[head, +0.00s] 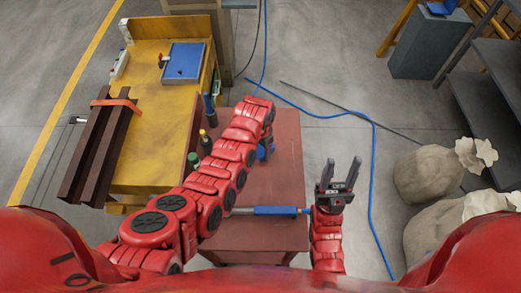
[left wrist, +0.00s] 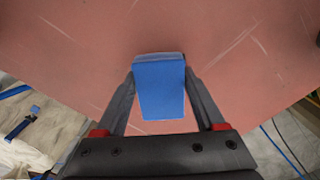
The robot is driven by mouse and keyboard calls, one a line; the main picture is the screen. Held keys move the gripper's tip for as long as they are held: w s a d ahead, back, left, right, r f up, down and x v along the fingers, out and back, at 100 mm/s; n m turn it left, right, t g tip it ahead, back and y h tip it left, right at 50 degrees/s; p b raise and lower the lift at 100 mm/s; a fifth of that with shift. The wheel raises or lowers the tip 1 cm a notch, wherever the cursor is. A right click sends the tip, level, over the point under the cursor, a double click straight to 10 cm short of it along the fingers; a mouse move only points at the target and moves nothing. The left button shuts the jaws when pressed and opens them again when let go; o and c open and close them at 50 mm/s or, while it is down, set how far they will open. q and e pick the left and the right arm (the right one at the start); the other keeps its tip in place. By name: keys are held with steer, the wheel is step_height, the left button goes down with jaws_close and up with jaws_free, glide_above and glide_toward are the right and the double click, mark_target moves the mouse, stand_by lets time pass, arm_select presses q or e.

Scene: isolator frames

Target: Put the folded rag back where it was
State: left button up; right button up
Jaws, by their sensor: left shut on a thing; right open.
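The folded rag (left wrist: 160,95) is a blue, block-like piece between the two fingers of my left gripper (left wrist: 160,72) in the left wrist view. The gripper is shut on it, over the reddish table top (left wrist: 60,45). I cannot tell whether the rag touches the table. In the head view my left arm reaches over the red table (head: 285,180) and hides most of the gripper; a bit of blue shows beside its end. My right gripper (head: 339,180) is open and empty, just off the table's right edge.
A blue-handled tool (head: 275,210) lies across the red table's near part. A green jar (head: 214,147) and bottles stand near its left edge. A yellow bench (head: 150,165) holds dark steel beams (head: 98,150) and a blue board (head: 184,61). Sacks (head: 428,172) and a blue hose (head: 372,170) lie right.

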arm_select(q)
steer(key=shift+f, duration=0.55)
steer(key=shift+s, duration=0.1)
steer(key=shift+f, duration=0.2)
steer(key=o, duration=1.4)
steer(key=shift+r, duration=0.1)
